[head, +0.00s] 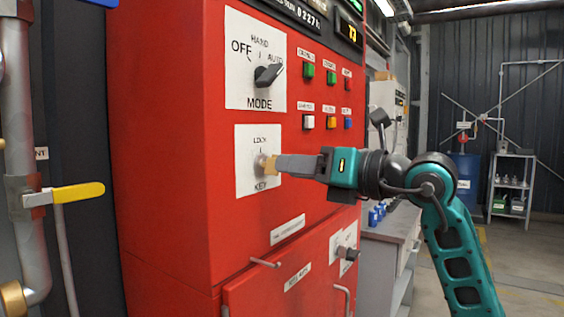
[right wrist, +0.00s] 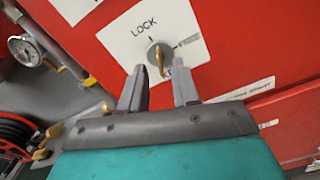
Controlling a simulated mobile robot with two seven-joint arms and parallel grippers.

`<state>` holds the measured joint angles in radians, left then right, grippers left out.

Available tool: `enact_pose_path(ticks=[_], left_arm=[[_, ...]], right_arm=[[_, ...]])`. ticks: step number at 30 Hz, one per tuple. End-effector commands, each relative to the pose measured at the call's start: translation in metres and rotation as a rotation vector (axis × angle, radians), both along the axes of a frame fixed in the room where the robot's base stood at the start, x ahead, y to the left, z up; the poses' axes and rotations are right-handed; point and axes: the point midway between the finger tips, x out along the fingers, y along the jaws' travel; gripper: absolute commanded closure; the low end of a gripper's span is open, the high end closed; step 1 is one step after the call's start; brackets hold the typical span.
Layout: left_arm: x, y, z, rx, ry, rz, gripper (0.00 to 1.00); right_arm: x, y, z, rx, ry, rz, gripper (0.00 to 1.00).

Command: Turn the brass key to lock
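The brass key (head: 269,165) sits in a round metal lock on a white plate (head: 246,142) marked LOCK above and KEY below, on the red cabinet's front. In the right wrist view the brass key (right wrist: 160,60) shows nearly edge-on, in front of the grey lock cylinder. My right gripper (head: 280,165) reaches in from the right, its fingertips close to the key. In the right wrist view the gripper's two fingers (right wrist: 158,75) stand apart with a gap between them, in line with the key. I cannot tell whether either finger touches it. My left gripper is not in view.
The red cabinet (head: 180,200) carries a black MODE knob (head: 267,74) above the key, and coloured buttons to the right. A door handle (head: 265,263) sticks out below. A yellow-handled valve (head: 78,193) and pipe stand at the left. Open floor lies at the right.

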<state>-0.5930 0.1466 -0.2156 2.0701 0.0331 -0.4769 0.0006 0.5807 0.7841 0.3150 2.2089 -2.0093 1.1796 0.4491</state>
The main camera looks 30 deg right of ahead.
Motion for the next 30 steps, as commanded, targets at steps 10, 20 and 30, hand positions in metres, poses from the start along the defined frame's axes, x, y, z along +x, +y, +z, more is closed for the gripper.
enact_pose_path(ticks=[10,20,30], left_arm=[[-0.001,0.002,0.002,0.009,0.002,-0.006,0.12],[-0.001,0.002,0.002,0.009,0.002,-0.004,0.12],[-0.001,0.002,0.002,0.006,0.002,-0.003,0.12]], right_arm=[[0.029,0.012,0.000,0.000,0.001,0.000,0.69],[0.030,0.012,0.000,-0.001,0.000,0.000,0.75],[0.029,0.012,0.000,-0.001,0.000,0.000,1.00]])
